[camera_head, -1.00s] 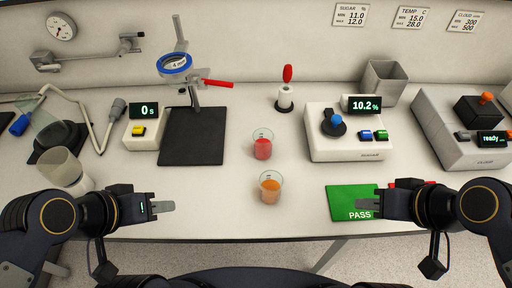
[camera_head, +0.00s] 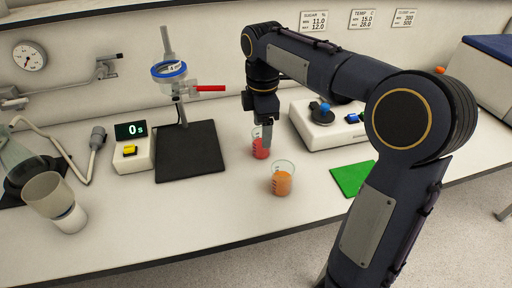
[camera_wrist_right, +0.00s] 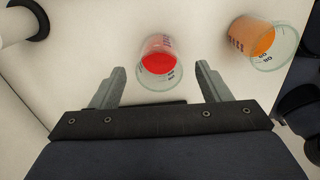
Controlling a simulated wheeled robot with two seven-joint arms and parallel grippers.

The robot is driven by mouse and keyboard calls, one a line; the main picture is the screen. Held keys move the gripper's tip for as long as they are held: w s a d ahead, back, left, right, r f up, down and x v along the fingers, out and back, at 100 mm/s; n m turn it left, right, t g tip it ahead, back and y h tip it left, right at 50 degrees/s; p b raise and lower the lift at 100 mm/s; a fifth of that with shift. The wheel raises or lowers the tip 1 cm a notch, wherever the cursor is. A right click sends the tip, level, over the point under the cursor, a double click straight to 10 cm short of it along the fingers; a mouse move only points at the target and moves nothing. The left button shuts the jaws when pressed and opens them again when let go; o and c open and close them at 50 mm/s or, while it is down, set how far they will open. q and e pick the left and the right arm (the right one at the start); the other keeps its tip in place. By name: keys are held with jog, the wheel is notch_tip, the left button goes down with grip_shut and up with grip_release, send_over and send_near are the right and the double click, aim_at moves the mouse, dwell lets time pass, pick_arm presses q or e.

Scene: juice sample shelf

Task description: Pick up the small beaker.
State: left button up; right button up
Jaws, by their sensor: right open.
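Two small glass beakers stand on the bench. One holds red liquid (camera_head: 261,150) and the other, nearer the front edge, holds orange liquid (camera_head: 282,180). My right gripper (camera_head: 266,132) points down at the red beaker. In the right wrist view the red beaker (camera_wrist_right: 160,62) lies ahead of and between the open fingers of my right gripper (camera_wrist_right: 160,82), with no visible contact. The orange beaker (camera_wrist_right: 257,42) is outside the fingers to the right. My left gripper is not in view.
A black plate (camera_head: 190,152) with a stand and blue ring (camera_head: 168,69) is left of the beakers. A white sugar meter (camera_head: 325,125) and a green pad (camera_head: 352,177) are to the right. A timer (camera_head: 133,148) and a larger cup (camera_head: 50,195) stand at left.

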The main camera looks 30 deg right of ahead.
notch_tip(320, 180, down, 5)
jog(key=shift+r+b, duration=0.1)
jog(key=shift+b, duration=0.3)
jog(key=c, duration=1.1)
jog(key=shift+r, duration=0.2)
